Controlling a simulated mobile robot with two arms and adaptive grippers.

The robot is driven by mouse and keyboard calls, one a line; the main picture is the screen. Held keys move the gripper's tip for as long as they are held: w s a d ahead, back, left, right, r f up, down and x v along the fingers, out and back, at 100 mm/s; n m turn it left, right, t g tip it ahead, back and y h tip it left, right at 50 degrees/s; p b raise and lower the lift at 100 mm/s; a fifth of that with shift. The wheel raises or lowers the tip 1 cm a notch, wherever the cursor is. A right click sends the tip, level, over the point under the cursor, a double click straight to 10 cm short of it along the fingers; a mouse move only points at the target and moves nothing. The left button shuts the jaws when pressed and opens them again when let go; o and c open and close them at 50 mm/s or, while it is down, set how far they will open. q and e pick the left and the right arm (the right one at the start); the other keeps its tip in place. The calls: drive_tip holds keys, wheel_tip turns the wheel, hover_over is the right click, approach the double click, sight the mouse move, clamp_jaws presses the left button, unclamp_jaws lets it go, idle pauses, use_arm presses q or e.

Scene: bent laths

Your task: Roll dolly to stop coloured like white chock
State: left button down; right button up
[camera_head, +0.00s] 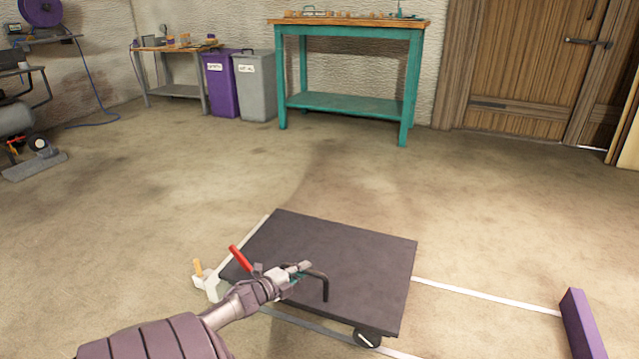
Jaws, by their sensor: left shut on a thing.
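The dolly (365,262) is a flat dark platform with a black wheel showing at its near right corner. A bent dark handle (326,288) stands out over its top. My left gripper (301,272) is shut on this handle. A white chock (208,284) with a yellow-orange peg sits on the floor by the dolly's left corner. A narrow white strip (255,232) runs along the dolly's left edge; I cannot tell if it is a stop or a floor line. A purple stop (580,320) stands apart at the far right. My right gripper is out of view.
White floor lines (485,294) run from the dolly toward the purple stop, with clear floor between. A red grip (240,258) shows beside my left gripper. A teal bench (345,104), purple bin (220,85) and grey bin (254,88) stand at the back.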

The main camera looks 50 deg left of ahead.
use_arm(q)
drive_tip(key=shift+s+a, duration=0.2)
drive_tip(key=shift+a, duration=0.2)
drive_tip(key=c, duration=1.1)
unclamp_jaws()
drive_tip(key=shift+s+a, duration=0.1)
drive_tip(key=shift+s, duration=0.05)
drive_tip(key=shift+s, duration=0.25)
drive_tip(key=v, duration=1.1)
drive_tip(key=shift+s, duration=0.2)
drive_tip(key=shift+r, duration=0.1)
